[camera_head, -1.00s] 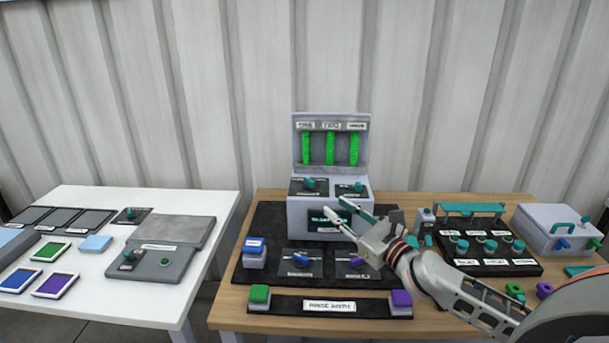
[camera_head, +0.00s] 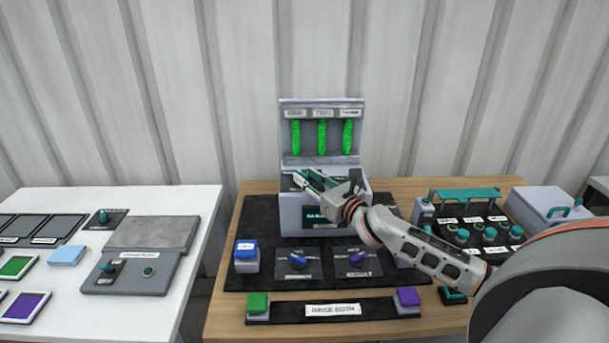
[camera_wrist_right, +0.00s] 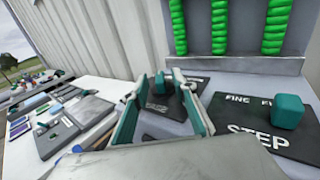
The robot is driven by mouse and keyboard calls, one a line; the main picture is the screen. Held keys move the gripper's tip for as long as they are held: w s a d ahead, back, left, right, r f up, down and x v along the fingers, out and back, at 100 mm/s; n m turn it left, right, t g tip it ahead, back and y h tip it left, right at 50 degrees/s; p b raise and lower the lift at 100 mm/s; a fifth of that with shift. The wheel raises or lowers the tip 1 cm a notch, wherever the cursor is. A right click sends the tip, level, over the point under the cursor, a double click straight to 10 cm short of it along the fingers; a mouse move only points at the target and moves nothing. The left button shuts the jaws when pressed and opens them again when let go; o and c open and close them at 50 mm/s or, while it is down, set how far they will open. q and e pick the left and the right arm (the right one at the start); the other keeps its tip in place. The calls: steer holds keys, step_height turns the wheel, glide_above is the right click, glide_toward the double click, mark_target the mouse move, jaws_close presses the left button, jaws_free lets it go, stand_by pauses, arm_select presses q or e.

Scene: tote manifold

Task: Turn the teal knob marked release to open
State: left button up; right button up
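No knob's label reads clearly as release. My right gripper (camera_head: 309,179) is open over the top of the grey box, its fingers pointing left. In the right wrist view the two teal-lined fingers (camera_wrist_right: 157,88) stand apart, with a teal knob (camera_wrist_right: 166,84) between or just beyond them; contact cannot be told. That knob's dark plate is partly covered by the fingers. A second teal knob (camera_wrist_right: 287,111) on a plate marked STEP is to the right, clear of the fingers. In the head view my gripper hides most of the box top. My left gripper is not in view.
The box's back panel holds three green columns (camera_head: 322,137). Blue (camera_head: 298,261) and purple (camera_head: 357,258) knobs are in front. Green (camera_head: 257,303) and purple (camera_head: 408,297) blocks flank a bar. Several teal knobs (camera_head: 463,236) are at right. The white table (camera_head: 60,310) has panels with teal knobs.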

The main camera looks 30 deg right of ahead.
steer(key=shift+w, duration=0.85)
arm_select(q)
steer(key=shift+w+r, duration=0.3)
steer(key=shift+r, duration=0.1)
arm_select(e)
jaws_close()
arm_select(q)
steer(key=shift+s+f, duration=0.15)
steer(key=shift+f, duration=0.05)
